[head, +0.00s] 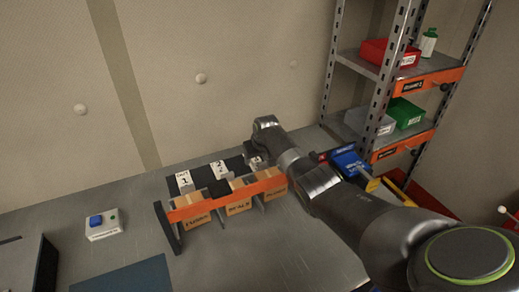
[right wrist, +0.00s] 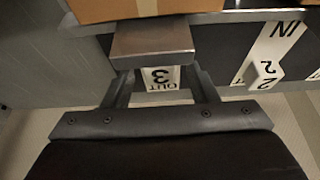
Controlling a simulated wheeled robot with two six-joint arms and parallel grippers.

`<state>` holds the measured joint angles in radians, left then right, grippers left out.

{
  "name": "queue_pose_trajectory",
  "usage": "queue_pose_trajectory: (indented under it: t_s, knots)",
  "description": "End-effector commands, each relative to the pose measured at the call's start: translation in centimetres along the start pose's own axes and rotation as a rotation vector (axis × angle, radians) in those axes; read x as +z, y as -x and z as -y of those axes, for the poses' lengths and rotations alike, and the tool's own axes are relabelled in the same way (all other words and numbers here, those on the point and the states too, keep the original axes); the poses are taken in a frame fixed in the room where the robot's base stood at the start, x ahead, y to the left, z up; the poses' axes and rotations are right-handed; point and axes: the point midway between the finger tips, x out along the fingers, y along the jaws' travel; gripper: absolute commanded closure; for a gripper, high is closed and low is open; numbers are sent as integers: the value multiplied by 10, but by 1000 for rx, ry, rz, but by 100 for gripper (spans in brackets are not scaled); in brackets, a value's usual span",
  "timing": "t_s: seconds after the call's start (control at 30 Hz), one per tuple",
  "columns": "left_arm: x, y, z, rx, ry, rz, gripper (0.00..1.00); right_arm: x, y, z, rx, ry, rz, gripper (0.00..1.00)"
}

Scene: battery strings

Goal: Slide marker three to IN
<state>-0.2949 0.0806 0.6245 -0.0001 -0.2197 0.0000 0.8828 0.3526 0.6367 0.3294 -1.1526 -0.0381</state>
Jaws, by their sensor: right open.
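Marker three (right wrist: 161,78) shows upside down in the right wrist view, its white face reading OUT and 3, between the fingers of my right gripper (right wrist: 160,85). The gripper is open around it; contact cannot be told. A grey block across the fingers' far ends hides part of the marker. In the head view my right gripper (head: 259,146) is at the right end of the rack (head: 228,195), and marker three (head: 255,161) is partly hidden. Marker two (head: 220,169) shows IN in the right wrist view (right wrist: 266,72). Marker one (head: 185,181) reads OUT. My left gripper is not in view.
Cardboard boxes (head: 197,215) sit in the rack behind its orange front bar. A white box with a blue button (head: 100,223) stands to the left. Shelves with a red bin (head: 388,53) and green bin (head: 405,113) stand right. Bench room lies in front.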

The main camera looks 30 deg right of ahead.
Motion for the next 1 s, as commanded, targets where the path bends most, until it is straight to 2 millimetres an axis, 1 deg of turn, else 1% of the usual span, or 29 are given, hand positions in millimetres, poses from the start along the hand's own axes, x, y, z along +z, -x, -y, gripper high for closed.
queue_pose_trajectory:
  t_s: [0.17, 0.3, 0.57, 0.77, 1.0]
  knots:
    - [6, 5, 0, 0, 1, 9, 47, -1, 14, -1, 0, 0, -2, 47]
    - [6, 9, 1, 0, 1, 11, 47, 0, 29, -1, 1, 1, -2, 47]
    - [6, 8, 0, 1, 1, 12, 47, 0, 62, -1, 1, 1, -3, 47]
    - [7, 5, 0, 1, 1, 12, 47, 0, 92, -2, 1, 0, -3, 47]
    - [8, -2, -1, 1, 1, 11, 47, 0, 133, -2, 1, 0, -2, 47]
